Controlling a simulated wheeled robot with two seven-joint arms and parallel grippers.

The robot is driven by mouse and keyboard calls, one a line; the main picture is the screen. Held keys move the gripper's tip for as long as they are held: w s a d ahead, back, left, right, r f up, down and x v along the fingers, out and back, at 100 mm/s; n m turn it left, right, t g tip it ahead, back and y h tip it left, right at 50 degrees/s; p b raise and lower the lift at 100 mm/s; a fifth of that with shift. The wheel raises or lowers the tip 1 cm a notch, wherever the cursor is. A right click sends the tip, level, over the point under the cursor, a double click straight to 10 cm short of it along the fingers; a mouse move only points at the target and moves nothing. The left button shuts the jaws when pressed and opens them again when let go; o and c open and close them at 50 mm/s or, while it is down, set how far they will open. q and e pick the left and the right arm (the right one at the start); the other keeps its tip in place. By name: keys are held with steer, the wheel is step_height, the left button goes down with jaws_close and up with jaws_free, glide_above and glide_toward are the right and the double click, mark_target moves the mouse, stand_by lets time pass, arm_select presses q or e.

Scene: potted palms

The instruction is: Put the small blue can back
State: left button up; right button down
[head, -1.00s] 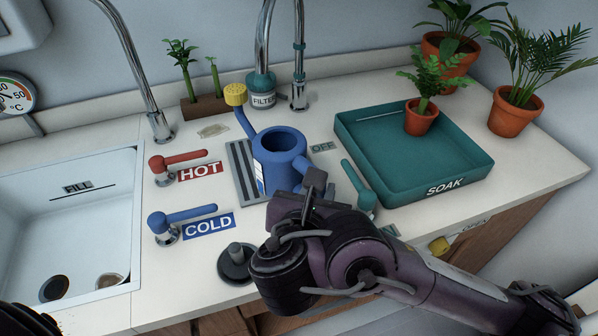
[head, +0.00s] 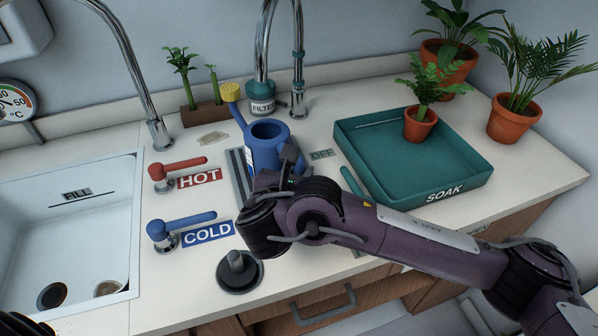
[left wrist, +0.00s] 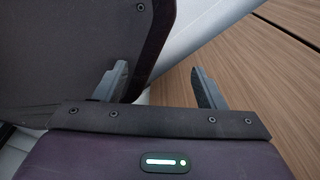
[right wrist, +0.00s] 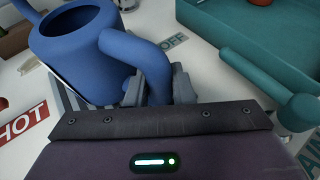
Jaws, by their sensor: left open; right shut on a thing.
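The small blue can (head: 262,152) is a watering can with a yellow rose (head: 230,92) on its spout. It stands upright at the grey striped mat (head: 238,180); I cannot tell whether its base touches the mat. My right gripper (head: 288,165) is at its near right side. In the right wrist view, the gripper (right wrist: 152,88) is shut on the handle of the blue can (right wrist: 72,52). My left gripper (left wrist: 158,88) is open and empty, with wooden cabinet fronts behind it.
The HOT lever (head: 180,167), COLD lever (head: 185,222) and sink (head: 60,235) are to the left. The filter tap (head: 262,95) rises behind the can. The teal lever (head: 350,182) and SOAK tray (head: 450,170) with a potted plant stand right. A dark knob (head: 238,270) is in front.

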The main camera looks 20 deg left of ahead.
steer(key=shift+f, duration=0.2)
steer(key=c, duration=1.3)
jaws_free()
steer(key=shift+o, duration=0.2)
